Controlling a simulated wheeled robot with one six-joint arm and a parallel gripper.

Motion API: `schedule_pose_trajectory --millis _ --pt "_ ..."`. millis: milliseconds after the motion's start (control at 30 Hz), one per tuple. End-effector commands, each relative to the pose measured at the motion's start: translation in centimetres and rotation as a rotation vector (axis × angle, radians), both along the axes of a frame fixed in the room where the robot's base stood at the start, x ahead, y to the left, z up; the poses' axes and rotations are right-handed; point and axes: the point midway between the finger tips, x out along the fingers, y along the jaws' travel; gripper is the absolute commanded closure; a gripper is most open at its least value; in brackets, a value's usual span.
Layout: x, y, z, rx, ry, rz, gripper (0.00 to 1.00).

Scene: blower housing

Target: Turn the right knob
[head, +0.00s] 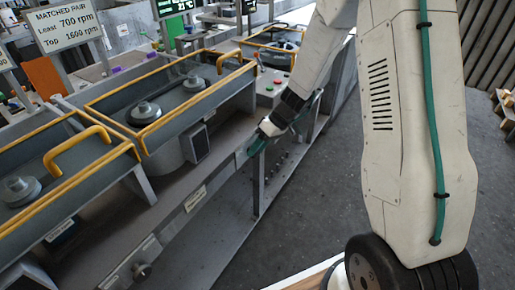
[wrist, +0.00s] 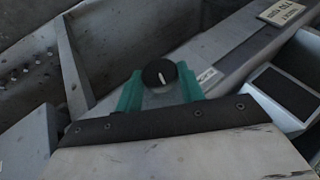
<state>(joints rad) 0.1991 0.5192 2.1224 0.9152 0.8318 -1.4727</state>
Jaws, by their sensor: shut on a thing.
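The right knob (wrist: 160,73) is a round black knob with a white pointer line, seen between my green fingers in the wrist view. The line points nearly up in that picture, tilted slightly. My gripper (wrist: 160,88) is shut on it, with one finger on each side. In the head view my gripper (head: 259,144) is at the front rail of the bench, right of the middle unit; the right knob is hidden there. Another knob (head: 141,270) sticks out of the front rail at the lower left. A sign (head: 66,24) reads "Matched pair, Least 700 rpm, Top 1600 rpm".
Yellow-railed grey trays (head: 170,95) with round metal parts stand along the bench. A green-lettered display (head: 176,8) is at the top, partly cut off. A panel with red and green buttons (head: 272,84) is behind my gripper. Grey floor (head: 300,220) is clear before the bench.

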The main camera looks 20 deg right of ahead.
Motion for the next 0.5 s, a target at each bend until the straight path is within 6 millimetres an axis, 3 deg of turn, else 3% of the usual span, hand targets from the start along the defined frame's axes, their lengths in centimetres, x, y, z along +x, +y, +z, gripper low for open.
schedule_pose_trajectory --millis 500 --pt "0.43 -0.61 -0.69 0.39 0.282 -0.003 0.84"
